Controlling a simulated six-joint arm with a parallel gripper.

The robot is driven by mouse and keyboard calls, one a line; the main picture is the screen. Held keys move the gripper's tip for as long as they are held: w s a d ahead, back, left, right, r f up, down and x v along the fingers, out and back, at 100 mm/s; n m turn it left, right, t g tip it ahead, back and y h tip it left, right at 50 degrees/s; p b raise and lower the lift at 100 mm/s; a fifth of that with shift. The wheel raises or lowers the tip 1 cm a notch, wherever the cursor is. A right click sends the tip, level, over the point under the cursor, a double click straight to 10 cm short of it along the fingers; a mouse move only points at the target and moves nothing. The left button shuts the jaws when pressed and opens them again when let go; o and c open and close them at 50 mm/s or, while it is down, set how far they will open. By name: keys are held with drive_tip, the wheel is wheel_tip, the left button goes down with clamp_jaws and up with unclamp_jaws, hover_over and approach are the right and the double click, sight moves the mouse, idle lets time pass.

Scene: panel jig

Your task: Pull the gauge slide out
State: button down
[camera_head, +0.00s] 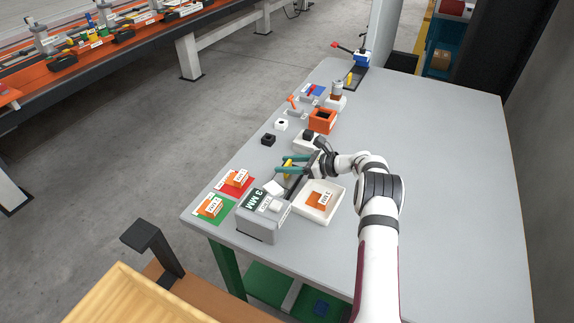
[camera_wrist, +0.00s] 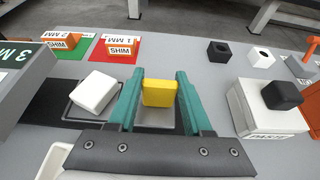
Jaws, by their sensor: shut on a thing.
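A yellow block (camera_wrist: 159,93), apparently the gauge slide's grip, stands between the two teal fingers of my gripper (camera_wrist: 158,74) in the wrist view. My gripper is shut on it. In the head view my gripper (camera_head: 280,164) reaches in from the right, and the yellow block (camera_head: 287,163) shows partly between its fingers. A grey gauge body (camera_head: 258,228) marked 3 MM stands in front of it. A white block (camera_wrist: 94,92) sits on a dark strip between that body and the yellow block. The slide's lower part is hidden by my gripper.
A white tray (camera_head: 333,212) with an orange block stands right of the gauge. Small black and white blocks and an orange box (camera_head: 323,121) stand behind. The table's right side is clear.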

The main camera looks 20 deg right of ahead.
drive_tip(key=shift+w+d, duration=1)
drive_tip(key=shift+w, duration=0.05)
drive_tip(key=shift+w+d+r, duration=0.1)
drive_tip(key=shift+w+d, duration=0.1)
drive_tip(key=shift+d, duration=0.05)
drive_tip(key=shift+c, duration=1.6)
unclamp_jaws()
drive_tip(key=shift+s, duration=0.1)
drive_tip(key=v, duration=1.5)
drive_tip(key=shift+s+d, duration=0.2)
drive_tip(key=shift+s, duration=0.05)
drive_tip(key=shift+r, duration=0.2)
